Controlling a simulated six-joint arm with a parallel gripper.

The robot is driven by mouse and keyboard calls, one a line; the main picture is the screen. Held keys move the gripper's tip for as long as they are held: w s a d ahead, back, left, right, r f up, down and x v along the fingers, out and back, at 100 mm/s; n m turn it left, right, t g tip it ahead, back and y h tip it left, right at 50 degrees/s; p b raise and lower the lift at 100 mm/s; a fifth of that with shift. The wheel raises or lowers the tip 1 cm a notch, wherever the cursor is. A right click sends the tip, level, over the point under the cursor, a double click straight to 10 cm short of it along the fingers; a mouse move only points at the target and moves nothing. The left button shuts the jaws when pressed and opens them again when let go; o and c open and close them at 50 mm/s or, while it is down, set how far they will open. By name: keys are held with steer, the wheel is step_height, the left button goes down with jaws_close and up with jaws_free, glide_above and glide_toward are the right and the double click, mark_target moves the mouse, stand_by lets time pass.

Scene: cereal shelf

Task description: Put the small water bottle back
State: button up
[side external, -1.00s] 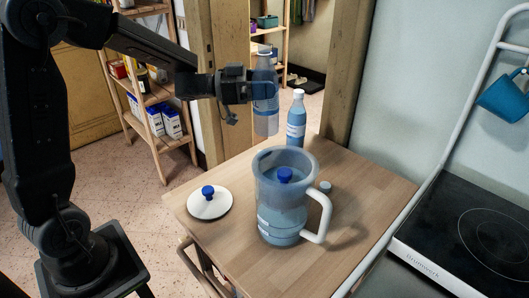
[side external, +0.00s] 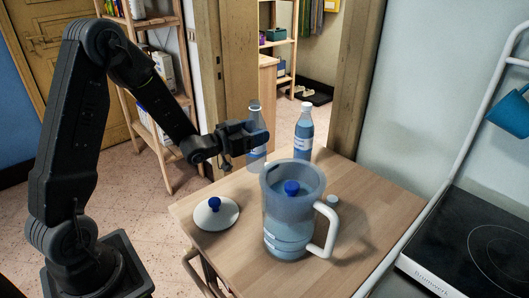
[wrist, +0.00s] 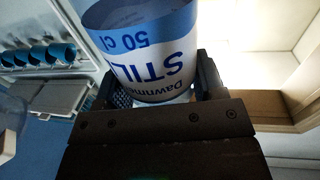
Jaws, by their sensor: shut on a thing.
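My gripper (side external: 260,135) is shut on a small clear water bottle (side external: 255,108) and holds it about upright at the back left edge of the wooden table (side external: 365,215). The bottle's lower end (side external: 257,159) shows below the jaws; I cannot tell whether it touches the table. In the wrist view, its blue and white label (wrist: 140,42) reads "STILL" and "50 Cl" upside down between the jaws (wrist: 155,88). A second blue-tinted bottle (side external: 303,134) with a white cap stands upright just to the right.
A clear jug (side external: 275,215) with a white handle and a blue-knobbed piece inside stands in front. A white lid (side external: 213,216) with a blue knob lies left of it, a small cap (side external: 333,201) right. The hob (side external: 470,245) is at right, shelves (side external: 150,60) behind.

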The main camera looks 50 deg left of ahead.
mark_target(264, 150)
steer(key=shift+w+d+f, duration=0.25)
steer(key=shift+d+f, duration=0.1)
steer(key=shift+f, duration=0.6)
steer(key=shift+w+d+f, duration=0.3)
steer(key=shift+d+f, duration=0.1)
steer(key=shift+f, duration=0.5)
steer(key=shift+w+d+f, duration=0.25)
steer(key=shift+d+f, duration=0.1)
steer(key=shift+f, duration=0.6)
steer(key=o, duration=1.2)
steer(key=shift+f, duration=0.15)
